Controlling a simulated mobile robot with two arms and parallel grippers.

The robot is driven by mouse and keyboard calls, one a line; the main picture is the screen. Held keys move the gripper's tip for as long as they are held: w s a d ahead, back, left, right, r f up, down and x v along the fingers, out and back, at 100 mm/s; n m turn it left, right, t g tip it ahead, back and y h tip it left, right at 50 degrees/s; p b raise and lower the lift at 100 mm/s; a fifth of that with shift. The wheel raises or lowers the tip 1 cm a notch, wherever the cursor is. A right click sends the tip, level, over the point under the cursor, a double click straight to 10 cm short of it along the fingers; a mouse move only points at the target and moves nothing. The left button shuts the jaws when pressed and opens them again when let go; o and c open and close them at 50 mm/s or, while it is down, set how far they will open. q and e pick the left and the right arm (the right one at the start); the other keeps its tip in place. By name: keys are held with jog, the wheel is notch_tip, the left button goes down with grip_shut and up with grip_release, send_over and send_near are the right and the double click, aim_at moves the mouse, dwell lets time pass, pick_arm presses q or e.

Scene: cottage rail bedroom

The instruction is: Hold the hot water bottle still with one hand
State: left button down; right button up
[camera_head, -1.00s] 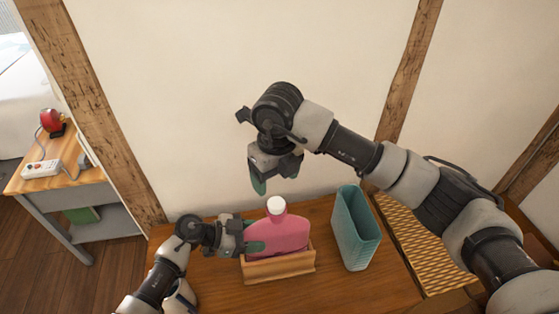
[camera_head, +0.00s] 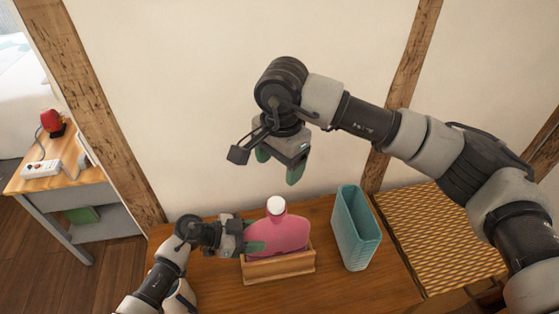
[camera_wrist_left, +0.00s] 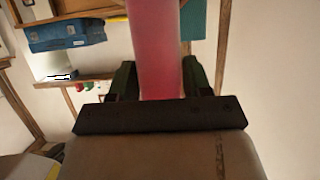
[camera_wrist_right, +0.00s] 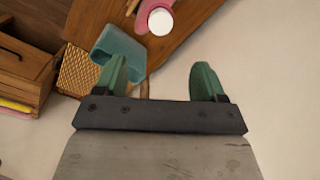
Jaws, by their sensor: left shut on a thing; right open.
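A pink hot water bottle (camera_head: 280,235) with a white cap stands upright in a small wooden holder (camera_head: 278,267) on the wooden table. My left gripper (camera_head: 256,246) is shut on its left side. The left wrist view shows the pink body (camera_wrist_left: 157,50) between the two green fingers. My right gripper (camera_head: 278,168) is open and empty, in the air above the bottle. In the right wrist view the white cap (camera_wrist_right: 160,21) shows at the top, beyond the open fingers (camera_wrist_right: 160,82).
A teal open container (camera_head: 355,229) stands on the table right of the holder. A woven yellow panel (camera_head: 437,238) lies further right. The wall (camera_head: 240,90) is close behind. A side table (camera_head: 75,178) with a red lamp and power strip stands at the left.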

aim_at(278, 202)
dwell(0.4)
jog(key=f, duration=1.2)
jog(key=shift+w+a, duration=0.15)
jog(key=shift+a, duration=0.05)
jog(key=shift+c, duration=0.4)
jog(key=c, duration=1.1)
jog(key=m, duration=0.4)
jog(key=shift+m, duration=0.3)
jog(key=o, duration=1.1)
jog(key=shift+o, duration=0.2)
jog(key=shift+r, duration=0.1)
